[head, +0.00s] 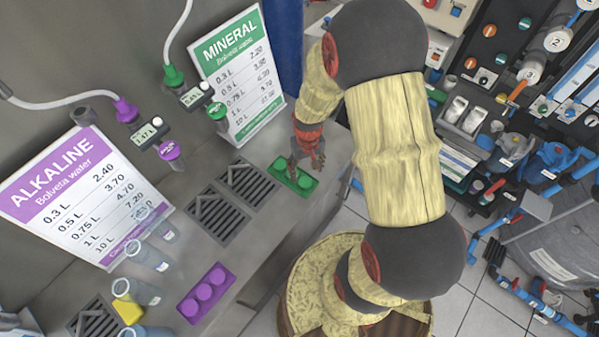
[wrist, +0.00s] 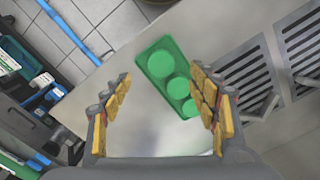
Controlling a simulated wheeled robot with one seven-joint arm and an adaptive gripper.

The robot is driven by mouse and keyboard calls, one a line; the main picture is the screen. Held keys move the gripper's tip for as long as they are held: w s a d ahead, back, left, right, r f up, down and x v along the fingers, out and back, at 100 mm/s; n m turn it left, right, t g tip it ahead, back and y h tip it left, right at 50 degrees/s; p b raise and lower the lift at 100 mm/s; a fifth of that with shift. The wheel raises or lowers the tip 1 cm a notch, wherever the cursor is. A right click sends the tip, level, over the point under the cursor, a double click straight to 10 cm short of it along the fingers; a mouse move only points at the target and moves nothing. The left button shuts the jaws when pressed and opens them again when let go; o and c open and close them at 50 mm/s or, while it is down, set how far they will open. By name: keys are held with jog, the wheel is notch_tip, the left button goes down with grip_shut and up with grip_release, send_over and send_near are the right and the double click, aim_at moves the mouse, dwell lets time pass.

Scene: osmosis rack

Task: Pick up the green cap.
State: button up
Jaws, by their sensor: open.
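A green holder (head: 283,174) lies on the steel counter near its front edge. In the wrist view the holder (wrist: 146,51) shows three round green shapes in a row, and one of them is a green cap (wrist: 160,64) or a cap-sized recess; I cannot tell which. The right finger partly covers the holder's lower side.
Drain grates (head: 246,182) lie left of the holder. A purple holder (head: 206,292) and clear cups (head: 150,256) stand further left. MINERAL (head: 238,75) and ALKALINE (head: 85,195) signs stand behind, with hoses and dispensers. Tiled floor (head: 345,225) lies beyond the counter edge.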

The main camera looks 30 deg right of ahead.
aim_at(305, 182)
jog(key=shift+f, duration=0.45)
jog(key=shift+w+a+f, duration=0.1)
jog(key=shift+a+f, duration=0.1)
jog(key=shift+f, duration=0.25)
jog(key=shift+w+a+f, duration=0.1)
jog(key=shift+a+f, duration=0.1)
jog(key=shift+f, duration=0.2)
jog(key=shift+s+d+f, duration=0.15)
jog(key=shift+d+f, duration=0.05)
jog(key=shift+f, duration=0.35)
jog(key=f, duration=0.2)
jog(key=f+b, duration=0.1)
jog(key=f, duration=0.1)
jog(key=shift+w+d, duration=0.1)
jog(key=shift+w, duration=0.1)
jog(key=c, duration=0.3)
jog(key=c, duration=0.4)
jog(key=shift+c, duration=0.4)
